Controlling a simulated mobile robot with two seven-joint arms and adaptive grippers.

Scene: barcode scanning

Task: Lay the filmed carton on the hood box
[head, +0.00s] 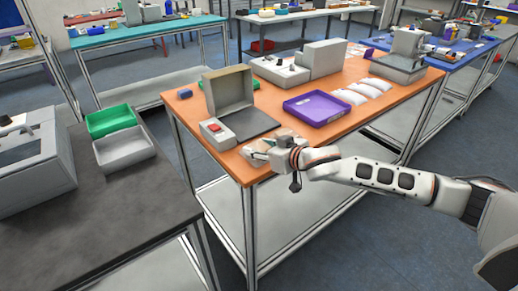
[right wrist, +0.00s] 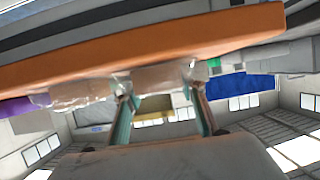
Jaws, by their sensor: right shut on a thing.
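The hood box, with its raised beige hood (head: 229,90), grey bed (head: 249,122) and white control panel with a red button (head: 217,134), stands open on the orange table's near left part. My right gripper (head: 268,150) is at the table's near corner, just in front of the hood box. In the right wrist view its two fingers (right wrist: 157,80) are shut on the filmed carton (right wrist: 152,76), tan under clear shiny film. I cannot tell whether the carton touches the table. My left gripper is not in view.
On the orange table (head: 330,133) lie a purple tray (head: 316,108), several white pouches (head: 350,96) and a small blue item (head: 185,93). A grey-white machine (head: 300,65) stands behind. A dark bench at left holds green (head: 110,120) and grey (head: 124,151) bins.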

